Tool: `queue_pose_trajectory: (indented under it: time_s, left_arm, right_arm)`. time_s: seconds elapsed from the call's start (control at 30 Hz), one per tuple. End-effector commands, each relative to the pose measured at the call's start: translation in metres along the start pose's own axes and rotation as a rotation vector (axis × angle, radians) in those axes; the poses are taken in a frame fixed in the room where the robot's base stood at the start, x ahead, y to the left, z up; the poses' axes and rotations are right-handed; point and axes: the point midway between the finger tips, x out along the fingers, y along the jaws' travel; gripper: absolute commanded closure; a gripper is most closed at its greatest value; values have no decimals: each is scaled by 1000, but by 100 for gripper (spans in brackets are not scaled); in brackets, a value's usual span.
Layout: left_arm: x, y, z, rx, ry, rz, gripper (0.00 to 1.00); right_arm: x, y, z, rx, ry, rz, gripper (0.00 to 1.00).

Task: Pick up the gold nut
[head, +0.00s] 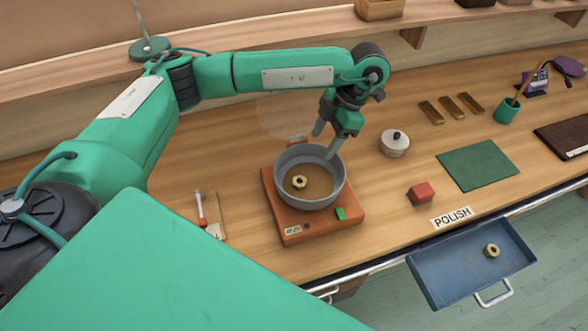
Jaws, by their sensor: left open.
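A gold nut (298,182) lies inside a round grey pan (311,202), toward the left of its floor. The pan stands on an orange-brown base (288,224) on the bench. A second gold nut (491,250) lies in the open blue drawer (440,274) at the lower right. My left gripper (324,145) points down at the far rim of the pan, with its fingers apart and nothing seen between them. It is above and to the right of the nut in the pan. My right gripper is not in view.
A white lidded pot (395,143), a red block (421,194) and a green mat (477,166) are right of the pan. Several brass bars (452,106) and a teal cup (506,111) are farther back. A red-tipped stick (201,210) lies left of the base.

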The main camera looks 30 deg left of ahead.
Motion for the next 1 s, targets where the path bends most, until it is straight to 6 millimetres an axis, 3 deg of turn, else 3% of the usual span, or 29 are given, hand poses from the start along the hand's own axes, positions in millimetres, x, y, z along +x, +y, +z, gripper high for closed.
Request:
queue_pose_trajectory:
  time_s: [0.5,0.7,1.0]
  left_arm:
    - [60,-1,-1,1,3,-4,42]
    - [79,-1,0,1,0,-3,42]
    - [91,-1,-2,1,1,-3,42]
  right_arm:
    - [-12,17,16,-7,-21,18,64]
    - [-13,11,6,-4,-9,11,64]
    - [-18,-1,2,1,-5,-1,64]
